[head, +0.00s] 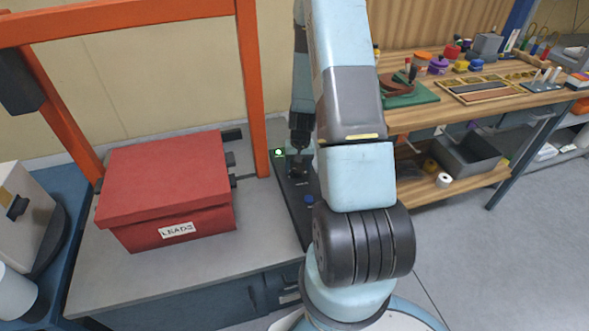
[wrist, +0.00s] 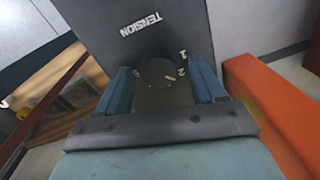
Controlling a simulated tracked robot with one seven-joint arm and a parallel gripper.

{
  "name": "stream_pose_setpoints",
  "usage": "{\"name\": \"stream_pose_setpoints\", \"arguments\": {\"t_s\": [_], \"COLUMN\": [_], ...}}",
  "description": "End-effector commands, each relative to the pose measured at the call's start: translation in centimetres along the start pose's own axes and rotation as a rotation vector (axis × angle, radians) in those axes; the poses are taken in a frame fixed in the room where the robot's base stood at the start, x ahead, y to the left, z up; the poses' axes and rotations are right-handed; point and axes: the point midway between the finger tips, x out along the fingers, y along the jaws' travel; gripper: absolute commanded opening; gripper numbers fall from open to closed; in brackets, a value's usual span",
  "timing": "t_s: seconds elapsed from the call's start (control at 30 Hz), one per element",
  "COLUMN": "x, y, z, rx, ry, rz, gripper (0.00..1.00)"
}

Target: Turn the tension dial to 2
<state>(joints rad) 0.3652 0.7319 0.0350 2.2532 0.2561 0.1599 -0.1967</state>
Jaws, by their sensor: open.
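The tension dial (wrist: 157,69) is a round dark knob on a black panel (wrist: 110,30) lettered TENSION in white. A light mark on the dial's lower right side lies close to the numeral 2. The numeral 1 sits above the 2, and another numeral is left of the dial. My gripper (wrist: 161,82) is open, with one blue finger on each side of the dial. I cannot tell whether the fingers touch it. In the head view my gripper (head: 300,157) is over the black panel (head: 291,201), and the dial is hidden there.
A red lidded box (head: 165,185) stands left of the panel on the grey bench (head: 180,270). An orange frame (head: 251,90) rises close to my gripper; an orange bar also shows in the wrist view (wrist: 265,105). A wooden workbench (head: 430,120) with tools is at right.

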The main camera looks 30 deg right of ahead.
Motion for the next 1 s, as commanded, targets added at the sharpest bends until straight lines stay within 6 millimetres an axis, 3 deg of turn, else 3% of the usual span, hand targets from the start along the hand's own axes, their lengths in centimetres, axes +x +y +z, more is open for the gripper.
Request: {"name": "stream_pose_setpoints", "arguments": {"t_s": [0.7,1.0], "x": [-10.5,-12.9], "y": [-0.1,-0.2], "z": [-0.3,-0.3], "rx": [0.0,-0.001], "ry": [0.002,-0.002], "rz": [0.0,0.0], "gripper": [0.68,0.68]}}
